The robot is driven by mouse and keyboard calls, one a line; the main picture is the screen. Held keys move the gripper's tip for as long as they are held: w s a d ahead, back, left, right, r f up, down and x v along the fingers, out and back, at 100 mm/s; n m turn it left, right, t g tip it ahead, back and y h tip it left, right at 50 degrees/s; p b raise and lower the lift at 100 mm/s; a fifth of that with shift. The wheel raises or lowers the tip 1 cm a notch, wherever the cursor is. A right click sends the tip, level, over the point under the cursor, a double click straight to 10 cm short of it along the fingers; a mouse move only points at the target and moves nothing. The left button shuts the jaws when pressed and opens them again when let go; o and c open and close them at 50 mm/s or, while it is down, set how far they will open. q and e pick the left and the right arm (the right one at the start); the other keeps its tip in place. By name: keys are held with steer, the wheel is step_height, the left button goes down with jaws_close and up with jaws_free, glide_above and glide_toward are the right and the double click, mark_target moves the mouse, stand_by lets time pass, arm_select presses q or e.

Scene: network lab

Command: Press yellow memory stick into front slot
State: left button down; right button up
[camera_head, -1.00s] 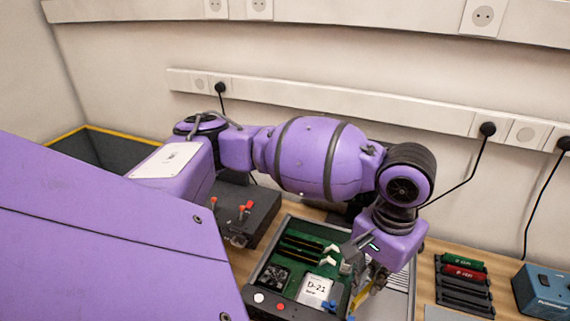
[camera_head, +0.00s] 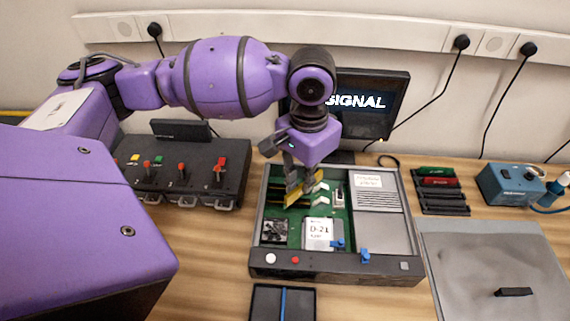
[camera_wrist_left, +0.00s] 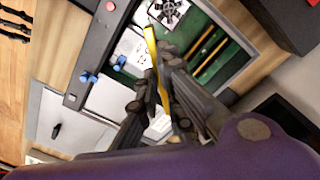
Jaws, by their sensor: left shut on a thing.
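The yellow memory stick (camera_head: 293,195) is held tilted between the fingers of my left gripper (camera_head: 296,178), above the green board (camera_head: 291,213) in the open grey case. The stick also shows in the left wrist view (camera_wrist_left: 151,45), edge-on, with the gripper's dark fingers (camera_wrist_left: 160,76) shut on it. Dark memory slots (camera_wrist_left: 208,50) lie beside it on the board. In the head view the gripper and stick partly hide the slots, and I cannot tell whether the stick touches one. My right gripper is not in view.
The case (camera_head: 335,264) also holds a fan (camera_head: 275,231), a D-21 chip (camera_head: 318,234) and blue knobs (camera_head: 364,256). A rack (camera_head: 440,197) with green and red sticks stands right, near a blue device (camera_head: 510,186). A monitor (camera_head: 357,103) stands behind. A grey mat (camera_head: 475,265) lies right.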

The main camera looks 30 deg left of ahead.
arm_select(q)
steer(key=w+a+f+m+b, duration=0.1)
steer(key=a+f+m, duration=0.1)
steer(key=f+m, duration=0.1)
steer(key=w+a+f+m+b, duration=0.1)
steer(key=w+a+f+m, duration=0.1)
steer(key=f+m, duration=0.1)
steer(key=w+a+f+m+b, duration=0.1)
steer(key=w+a+f+m, duration=0.1)
steer(key=f, duration=0.3)
steer(key=shift+w+a+m, duration=0.15)
steer(key=shift+m, duration=0.55)
steer(key=shift+f, duration=0.2)
steer(key=shift+w+f, duration=0.1)
steer(key=shift+f, duration=0.85)
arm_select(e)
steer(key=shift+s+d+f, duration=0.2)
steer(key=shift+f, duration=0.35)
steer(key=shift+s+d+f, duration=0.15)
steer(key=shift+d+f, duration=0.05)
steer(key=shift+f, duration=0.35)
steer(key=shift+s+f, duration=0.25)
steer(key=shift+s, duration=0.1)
arm_select(q)
steer(key=shift+p, duration=0.35)
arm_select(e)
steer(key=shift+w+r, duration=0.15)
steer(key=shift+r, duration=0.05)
